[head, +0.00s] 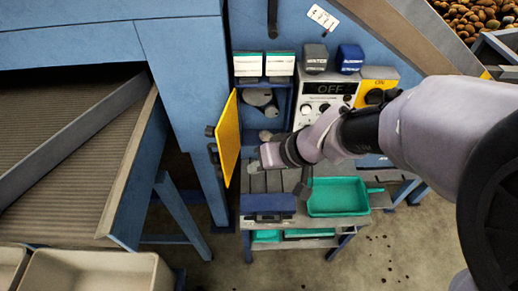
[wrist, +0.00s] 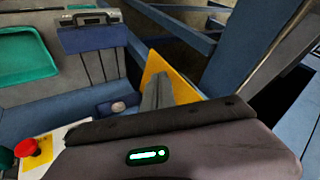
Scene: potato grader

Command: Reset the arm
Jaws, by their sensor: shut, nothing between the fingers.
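My gripper (wrist: 157,92) shows in the wrist view as grey fingers held together with nothing between them. It points toward the yellow door panel (wrist: 178,72), which lies behind it; I cannot tell the gap. In the head view my arm reaches in from the right over the small bench, and its wrist end is in front of the open blue cabinet (head: 291,104). The yellow door (head: 229,138) stands open just left of it. The fingertips are hard to make out in the head view.
A teal tray (head: 338,196) and a blue box (head: 268,203) sit on the bench under my arm. A control panel reading OFF (head: 330,88) is behind the arm. The wrist view shows a red button (wrist: 27,147). A conveyor (head: 60,150) fills the left.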

